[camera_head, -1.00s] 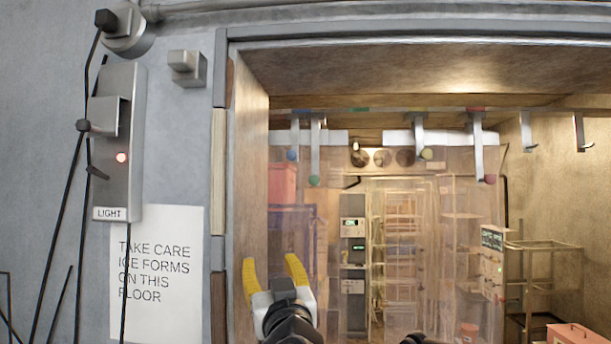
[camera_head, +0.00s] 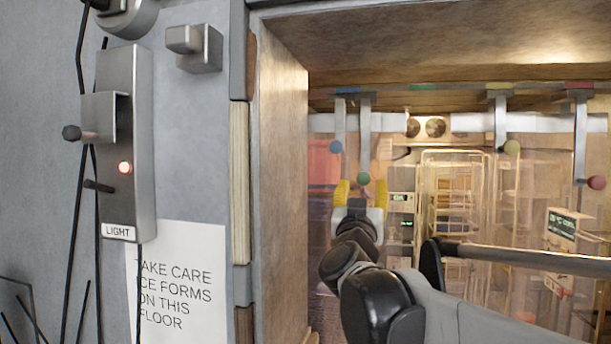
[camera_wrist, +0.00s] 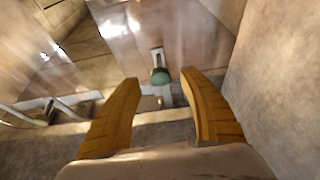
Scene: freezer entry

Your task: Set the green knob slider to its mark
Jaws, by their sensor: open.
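The green knob (camera_head: 363,179) hangs at the lower end of a grey lever below the overhead rail, just right of the blue knob (camera_head: 336,147). A green mark (camera_head: 423,87) is on the rail, to the right of the green knob's lever. My gripper (camera_head: 361,184) is open, its yellow fingers pointing up around the green knob in the head view. In the wrist view the green knob (camera_wrist: 160,75) shows just beyond and between the fingertips of my gripper (camera_wrist: 159,85). I cannot tell whether they touch it.
Yellow (camera_head: 512,147) and red (camera_head: 596,182) knobs hang further right on the same rail. Clear strip curtains hang behind. The door frame (camera_head: 275,170) stands close to the left. A light switch box (camera_head: 125,190) is on the outer wall.

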